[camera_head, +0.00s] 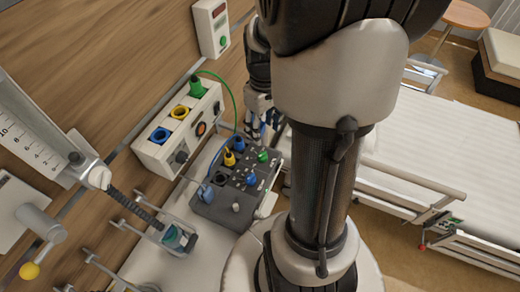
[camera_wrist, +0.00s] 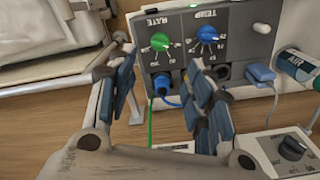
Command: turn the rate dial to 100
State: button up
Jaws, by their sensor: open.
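The rate dial (camera_wrist: 160,41) is a green knob on the grey control box (camera_wrist: 260,42), under the word RATE in the wrist view. Small scale marks ring it, too blurred to read its setting. The same green knob (camera_head: 262,156) shows on the box in the head view. A blue TEMP dial (camera_wrist: 208,34) sits to its right. My gripper (camera_wrist: 163,88) is open and empty, its blue-padded fingers spread apart, lower in the wrist picture than the green dial and not closed on it. In the head view my gripper (camera_head: 262,125) is beside the box, partly hidden by my arm.
A blue plug (camera_wrist: 162,85) with a cord is on the box below the dial, between my fingers in the picture. A green cable (camera_head: 232,97) runs nearby.

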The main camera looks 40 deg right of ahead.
aim_at(263, 154)
notch_tip(263, 154, down, 12)
jog(key=b, duration=0.3)
jog(key=shift+f+b, duration=0.15)
jog(key=shift+b, duration=0.25)
jog(key=shift+c, duration=0.6)
jog(key=c, duration=1)
